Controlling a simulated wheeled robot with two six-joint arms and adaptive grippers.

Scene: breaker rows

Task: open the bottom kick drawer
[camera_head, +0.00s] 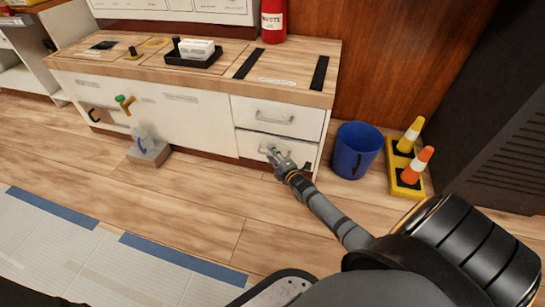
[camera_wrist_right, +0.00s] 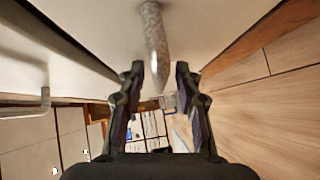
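The bottom drawer (camera_head: 247,142) is the lower white front at the right end of the cabinet, just above the dark base strip. It looks closed. Its metal bar handle (camera_wrist_right: 153,35) runs down between my fingers in the right wrist view. My right gripper (camera_head: 272,150) is at this handle, partly covering it in the head view. In the right wrist view the fingers of my right gripper (camera_wrist_right: 159,75) are apart, one on each side of the bar, with gaps visible. My left gripper is not in view.
The upper drawer (camera_head: 300,121) with its own handle sits directly above. A blue bucket (camera_head: 357,150) and a yellow base (camera_head: 395,178) with two cones stand right of the cabinet. A grey block (camera_head: 148,154) is on the floor to the left. The wooden floor before the drawer is clear.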

